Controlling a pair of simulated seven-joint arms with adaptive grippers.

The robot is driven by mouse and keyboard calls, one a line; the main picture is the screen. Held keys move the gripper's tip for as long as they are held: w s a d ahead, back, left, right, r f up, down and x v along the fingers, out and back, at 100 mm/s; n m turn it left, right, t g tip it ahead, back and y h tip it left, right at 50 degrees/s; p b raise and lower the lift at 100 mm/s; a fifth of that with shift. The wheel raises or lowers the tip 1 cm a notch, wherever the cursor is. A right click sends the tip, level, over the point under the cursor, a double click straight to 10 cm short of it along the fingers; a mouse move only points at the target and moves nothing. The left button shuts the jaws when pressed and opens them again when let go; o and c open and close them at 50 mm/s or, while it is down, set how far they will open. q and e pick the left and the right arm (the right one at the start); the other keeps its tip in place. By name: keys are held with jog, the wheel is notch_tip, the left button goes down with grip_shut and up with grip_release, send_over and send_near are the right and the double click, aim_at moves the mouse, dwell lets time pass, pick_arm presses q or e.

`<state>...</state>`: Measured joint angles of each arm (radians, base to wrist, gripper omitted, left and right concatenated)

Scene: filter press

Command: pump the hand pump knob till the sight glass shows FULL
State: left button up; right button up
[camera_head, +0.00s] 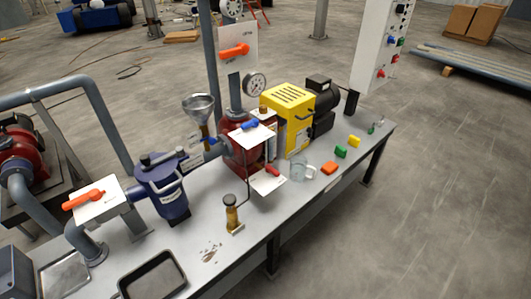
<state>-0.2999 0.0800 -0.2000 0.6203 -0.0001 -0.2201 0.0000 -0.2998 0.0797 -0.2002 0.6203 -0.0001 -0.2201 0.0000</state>
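A small brass hand pump (233,219) stands upright on a base plate near the front edge of the grey bench. Its dark round knob (229,199) is on top, a short way above the brass body. A thin dark line rises from the pump toward the red machine (245,150) behind it. I cannot make out the sight glass or any FULL mark at this size. Neither of my grippers shows in this view, and nothing touches the knob.
A glass beaker (299,168), a blue filter housing (163,187), a metal funnel (199,107) and a yellow-guarded motor (289,112) stand on the bench. Colored blocks lie right of the beaker. A dark tray (152,276) is front left. Brown stains lie left of the pump.

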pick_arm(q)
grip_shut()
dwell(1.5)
